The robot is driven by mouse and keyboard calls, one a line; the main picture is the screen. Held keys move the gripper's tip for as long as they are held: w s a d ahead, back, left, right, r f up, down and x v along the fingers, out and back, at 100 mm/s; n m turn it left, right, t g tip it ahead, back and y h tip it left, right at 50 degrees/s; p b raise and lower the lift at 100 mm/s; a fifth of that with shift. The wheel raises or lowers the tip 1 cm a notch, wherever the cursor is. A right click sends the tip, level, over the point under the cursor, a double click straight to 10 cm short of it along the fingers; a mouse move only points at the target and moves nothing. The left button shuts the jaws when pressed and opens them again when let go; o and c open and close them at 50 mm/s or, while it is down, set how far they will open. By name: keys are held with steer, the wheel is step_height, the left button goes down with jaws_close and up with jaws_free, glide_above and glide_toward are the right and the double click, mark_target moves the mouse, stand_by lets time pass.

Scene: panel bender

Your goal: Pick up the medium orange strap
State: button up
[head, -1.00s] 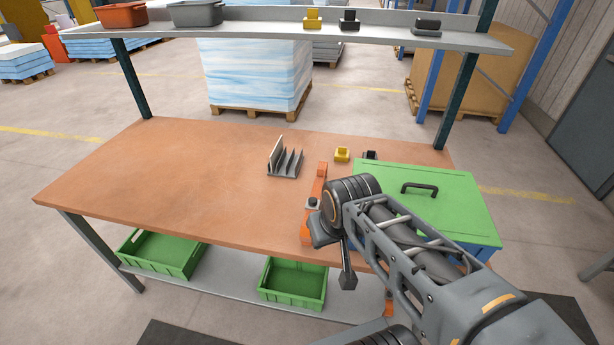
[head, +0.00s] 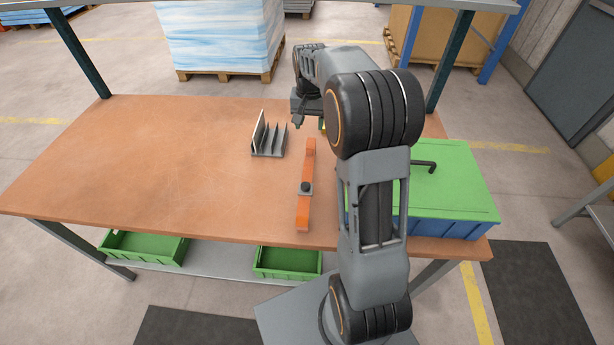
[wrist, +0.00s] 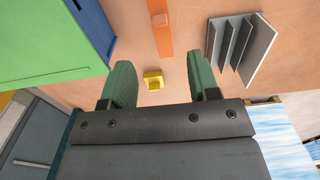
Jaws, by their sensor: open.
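A long orange strap (head: 304,205) lies on the brown worktop, running front to back, with a dark knob near its middle. In the wrist view the strap (wrist: 163,40) comes in from the top edge, and only part of it shows. My gripper (wrist: 161,75) is open, with its two green fingers apart. It is over the far part of the table, beyond the strap's far end. No strap is between the fingers. In the head view my gripper (head: 300,118) is partly hidden by my own arm.
A grey slotted rack (head: 268,150) stands left of the strap. A yellow block (wrist: 153,79) shows between the fingers in the wrist view, below them. A green-lidded blue box (head: 455,190) stands at the table's right. The left worktop is clear. A shelf crosses above the back.

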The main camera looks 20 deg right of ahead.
mark_target(310, 149)
step_height(310, 149, down, 8)
steer(key=shift+r+p, duration=0.15)
steer(key=shift+p, duration=0.15)
steer(key=shift+w+d+f+p, duration=0.1)
steer(key=shift+f+p, duration=0.25)
steer(key=shift+f, duration=0.95)
steer(key=shift+d+f+p, duration=0.1)
steer(key=shift+f+p, duration=0.25)
steer(key=shift+f, duration=0.95)
steer(key=c, duration=0.9)
